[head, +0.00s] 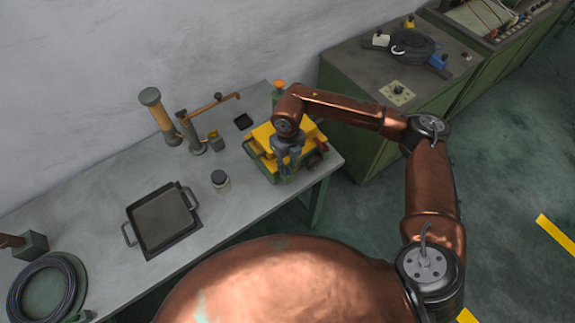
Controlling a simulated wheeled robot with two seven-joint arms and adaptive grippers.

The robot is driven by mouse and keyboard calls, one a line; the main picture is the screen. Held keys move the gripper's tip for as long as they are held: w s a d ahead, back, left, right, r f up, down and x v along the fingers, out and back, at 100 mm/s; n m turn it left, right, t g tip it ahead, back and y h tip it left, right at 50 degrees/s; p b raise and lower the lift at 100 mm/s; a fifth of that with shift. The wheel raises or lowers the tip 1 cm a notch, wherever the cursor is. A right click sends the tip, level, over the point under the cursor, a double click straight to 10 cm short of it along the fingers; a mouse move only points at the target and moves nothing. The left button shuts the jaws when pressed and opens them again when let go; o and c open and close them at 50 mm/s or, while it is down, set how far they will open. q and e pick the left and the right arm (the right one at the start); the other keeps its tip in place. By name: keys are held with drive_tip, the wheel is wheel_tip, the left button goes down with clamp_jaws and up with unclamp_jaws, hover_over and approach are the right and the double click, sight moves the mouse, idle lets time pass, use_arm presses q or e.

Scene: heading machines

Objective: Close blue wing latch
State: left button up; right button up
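A small machine with a yellow top (263,134) and a green body stands near the right end of the grey workbench (95,190). My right arm comes in from the right, and my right gripper (286,163) points down in front of the machine. The gripper overlaps the machine's front; I cannot tell whether it touches it. Its fingers are too small and dark to show whether they are open or shut. I cannot make out a blue wing latch; the gripper may hide it. My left gripper is not in view.
A small jar (221,181) stands left of the machine. A dark square tray (162,218) lies further left, with a coiled cable (46,290) at the lower left. A lever stand (190,134) is behind. A green cabinet (355,125) stands to the right.

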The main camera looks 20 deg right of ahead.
wheel_tip(320, 180, up, 12)
idle(0.7)
idle(0.4)
